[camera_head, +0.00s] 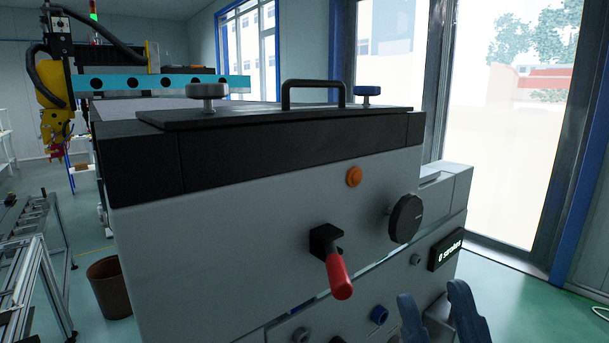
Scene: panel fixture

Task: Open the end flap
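A grey machine (220,250) with a dark top band fills the middle of the view. I cannot tell for sure which part is the end flap. A flat black lid (240,115) lies on top, with a black bar handle (313,84), a grey knob (208,92) and a blue knob (367,92); it looks shut. A light grey block (445,188) sticks out at the right end. My gripper (431,290) shows at the bottom right, in front of the lower panel. Its two blue-grey fingers stand apart, with nothing seen between them.
The front carries a red-handled lever (338,272), a black dial (405,219), an orange button (354,177), a blue button (379,315) and a display (446,249) reading "6 strokes". A brown bin (109,287) and metal frames stand left. Green floor at the right is mostly clear.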

